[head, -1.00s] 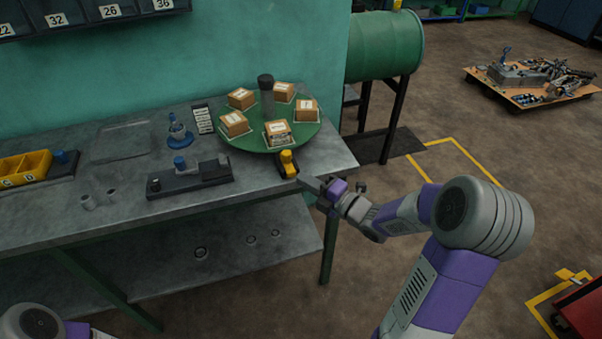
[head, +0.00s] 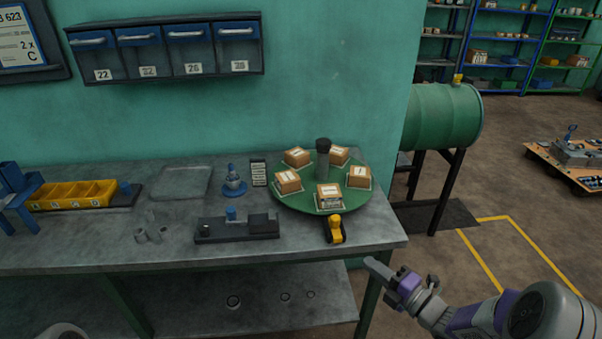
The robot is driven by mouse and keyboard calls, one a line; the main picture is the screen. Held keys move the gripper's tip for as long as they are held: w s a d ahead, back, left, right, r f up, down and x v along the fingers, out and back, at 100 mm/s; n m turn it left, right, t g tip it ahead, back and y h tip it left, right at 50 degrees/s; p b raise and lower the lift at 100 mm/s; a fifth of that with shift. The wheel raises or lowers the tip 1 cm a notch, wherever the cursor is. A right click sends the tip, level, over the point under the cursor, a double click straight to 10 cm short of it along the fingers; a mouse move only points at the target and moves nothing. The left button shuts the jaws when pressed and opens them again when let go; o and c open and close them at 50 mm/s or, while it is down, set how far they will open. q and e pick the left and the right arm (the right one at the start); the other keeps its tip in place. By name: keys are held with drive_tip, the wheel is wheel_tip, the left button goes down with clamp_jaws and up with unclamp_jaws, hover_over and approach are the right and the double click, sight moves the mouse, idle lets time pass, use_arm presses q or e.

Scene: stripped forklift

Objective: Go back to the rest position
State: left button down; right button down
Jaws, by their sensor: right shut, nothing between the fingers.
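My right gripper (head: 385,272) is shut and empty. It is in the lower right of the head view, just off the front right corner of the grey workbench (head: 300,253). It is apart from the yellow-and-black clamp (head: 335,229) at the bench edge. My right arm (head: 470,318) comes in from the lower right. My left gripper is not in view; only a small rounded piece of my body shows at the bottom left edge.
A green turntable (head: 285,200) with several small boxes stands on the bench. A dark fixture (head: 262,227), a yellow bin (head: 75,194) and a blue-based tool (head: 233,184) also sit there. Floor right of the bench is open.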

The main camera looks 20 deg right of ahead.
drive_tip(key=w+a+f+m+g+h+p, duration=0.1)
drive_tip(key=w+a+f+m+g+h, duration=0.15)
drive_tip(key=a+f+m, duration=0.45)
drive_tip(key=w+a+f+m+g+h+p, duration=0.15)
drive_tip(key=f+m+g, duration=0.25)
drive_tip(key=f+m, duration=0.6)
drive_tip(key=s+a+f+m+g+y+p, duration=0.1)
drive_tip(key=s+a+f+m+g, duration=0.7)
drive_tip(key=s+a+f, duration=0.6)
drive_tip(key=s+g, duration=0.1)
drive_tip(key=s, duration=0.2)
drive_tip(key=shift+a+f, duration=0.15)
drive_tip(key=shift+f, duration=0.05)
drive_tip(key=shift+g, duration=0.25)
